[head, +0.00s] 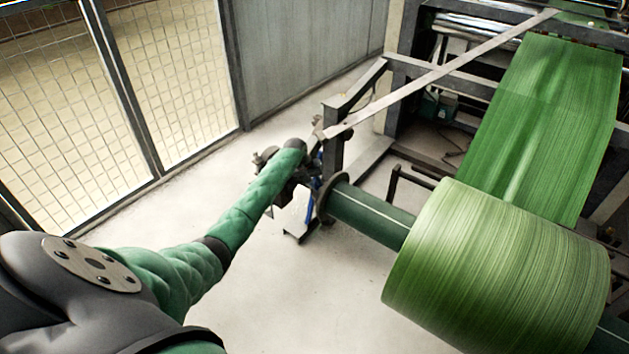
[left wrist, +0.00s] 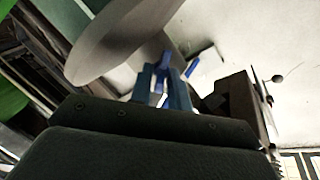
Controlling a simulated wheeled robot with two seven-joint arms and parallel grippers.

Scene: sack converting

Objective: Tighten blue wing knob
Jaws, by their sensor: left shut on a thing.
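My left arm's green sleeve reaches to the end of the roll shaft in the head view, where my left gripper (head: 316,160) is small and partly hidden by the wrist. In the left wrist view my left gripper (left wrist: 163,88) has its two blue-grey fingers shut on the blue wing knob (left wrist: 164,66). Bright blue parts of the knob show between and beyond the fingertips, beside a large grey disc. The fingers hide part of the knob, and its turn angle is hard to tell. My right gripper is in neither view.
A large green roll (head: 495,265) sits on the green shaft (head: 370,215), with a round flange (head: 331,197) near the gripper. A green web (head: 545,120) runs up into the machine frame. A mesh fence (head: 170,80) stands at left. The pale floor (head: 290,290) is clear.

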